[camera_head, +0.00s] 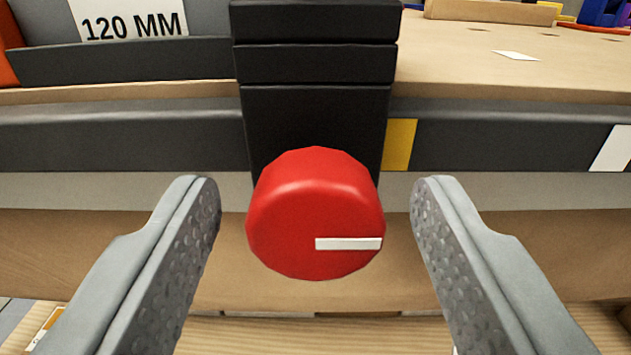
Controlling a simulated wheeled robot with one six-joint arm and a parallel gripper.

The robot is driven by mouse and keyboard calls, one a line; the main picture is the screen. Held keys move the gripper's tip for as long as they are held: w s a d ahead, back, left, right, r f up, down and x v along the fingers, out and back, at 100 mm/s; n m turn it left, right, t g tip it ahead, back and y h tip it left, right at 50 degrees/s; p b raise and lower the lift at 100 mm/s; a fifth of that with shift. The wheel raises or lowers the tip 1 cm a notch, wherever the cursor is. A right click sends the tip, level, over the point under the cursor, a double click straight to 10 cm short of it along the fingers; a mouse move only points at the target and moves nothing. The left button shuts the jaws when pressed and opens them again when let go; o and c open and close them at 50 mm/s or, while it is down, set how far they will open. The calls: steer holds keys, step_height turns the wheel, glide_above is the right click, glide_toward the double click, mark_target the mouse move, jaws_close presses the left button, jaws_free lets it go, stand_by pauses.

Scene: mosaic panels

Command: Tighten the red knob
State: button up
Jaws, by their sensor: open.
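The red knob (310,200) is in the middle of the camera view, facing me. It has a white bar mark (348,244) that runs level from near its centre to its right edge. The knob sits at the lower end of a black clamp block (315,105) on the bench's front edge. My gripper (317,200) is open. One finger is to the left of the knob and one to the right, with a visible gap on each side. Neither finger appears to touch the knob. How far the fingertips reach in depth beside it is hard to tell.
A grey bin with a "120 MM" label (130,22) is at the upper left. A dark rail (120,138) with a yellow patch (399,145) and a white patch runs along the bench edge. The wooden bench top (480,65) holds a wood strip at the back.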

steer(key=shift+w, duration=0.1)
steer(key=c, duration=1)
